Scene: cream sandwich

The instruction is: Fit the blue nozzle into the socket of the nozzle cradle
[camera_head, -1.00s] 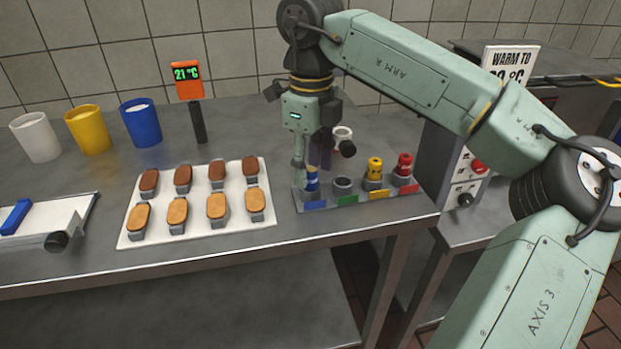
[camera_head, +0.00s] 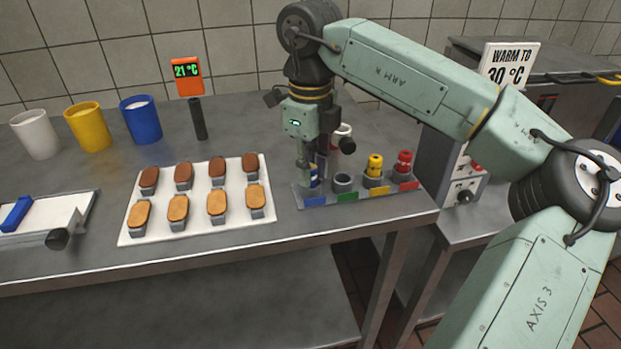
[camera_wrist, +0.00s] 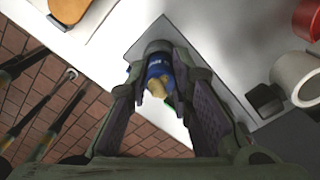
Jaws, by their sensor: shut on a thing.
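The nozzle cradle (camera_head: 328,198) is a grey tray with blue, green, yellow and red labels, at the right of the table. My gripper (camera_head: 311,178) points down at its blue-labelled left end. In the wrist view, my gripper (camera_wrist: 160,80) has its fingers on both sides of the blue nozzle (camera_wrist: 158,66), shut on it. The nozzle, with a pale tip, lines up with a grey socket ring (camera_wrist: 157,46); how deep it sits is unclear. In the head view the fingers mostly hide it. The green-labelled socket (camera_head: 343,182) is empty.
A yellow nozzle (camera_head: 375,165) and a red nozzle (camera_head: 404,163) stand in the cradle beside the empty socket. A white cup (camera_head: 342,131) is close behind my gripper. A white tray (camera_head: 236,229) of several sandwiches lies to the left.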

